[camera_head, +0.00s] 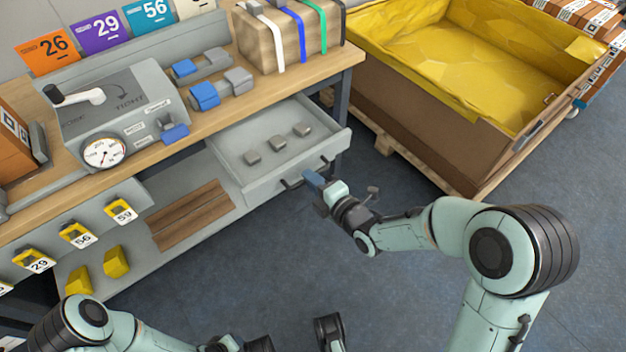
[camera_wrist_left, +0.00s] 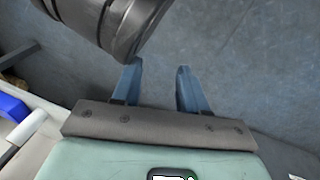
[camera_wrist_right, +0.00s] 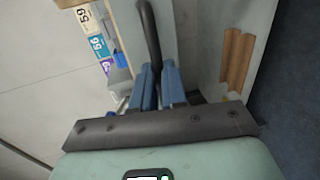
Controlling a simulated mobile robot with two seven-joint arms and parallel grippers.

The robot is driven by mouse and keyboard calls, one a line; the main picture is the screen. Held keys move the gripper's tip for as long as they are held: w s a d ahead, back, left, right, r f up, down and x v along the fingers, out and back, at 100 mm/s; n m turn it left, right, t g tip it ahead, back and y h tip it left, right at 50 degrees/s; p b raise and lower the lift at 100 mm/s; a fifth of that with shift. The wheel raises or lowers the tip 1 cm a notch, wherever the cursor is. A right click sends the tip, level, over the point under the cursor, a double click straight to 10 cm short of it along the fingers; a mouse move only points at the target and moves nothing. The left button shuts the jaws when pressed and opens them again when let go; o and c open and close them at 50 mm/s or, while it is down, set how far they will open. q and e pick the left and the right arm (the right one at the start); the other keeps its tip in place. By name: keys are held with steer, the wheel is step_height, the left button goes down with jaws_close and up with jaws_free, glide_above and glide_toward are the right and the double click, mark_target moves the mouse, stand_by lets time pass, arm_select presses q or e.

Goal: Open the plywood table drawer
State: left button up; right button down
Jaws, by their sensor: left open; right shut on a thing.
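The grey table drawer (camera_head: 338,143) is pulled out from under the plywood tabletop (camera_head: 296,84), with several small grey blocks inside. Its dark bar handle (camera_head: 291,184) is on the front. My right gripper (camera_head: 315,181) is at the right part of this handle. In the right wrist view the blue fingers (camera_wrist_right: 158,88) are shut on the dark handle bar (camera_wrist_right: 150,32). My left gripper (camera_wrist_left: 157,88) is open in the left wrist view, with nothing between its blue fingers and dark floor beyond them.
A crate lined with yellow sheet (camera_head: 450,140) stands on a pallet right of the table. A grey box with a gauge (camera_head: 104,153) and a strapped wooden box (camera_head: 275,40) are on the tabletop. The lower shelf holds brown boards (camera_head: 190,215).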

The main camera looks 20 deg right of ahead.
steer(key=c, duration=1.2)
jaws_free()
arm_select(q)
steer(key=s+d+r+g+h+p, duration=0.1)
steer(key=s+d+r+g+p, duration=0.1)
steer(key=s+r+p, duration=0.3)
steer(key=s+d+r+m+g+h+p, duration=0.1)
steer(key=s+d+r+p, duration=0.2)
steer(key=r+p, duration=0.6)
steer(key=shift+s+d+r+g, duration=0.4)
steer(key=shift+s+r, duration=0.25)
steer(key=shift+s, duration=0.75)
arm_select(e)
steer(key=shift+v, duration=6.65)
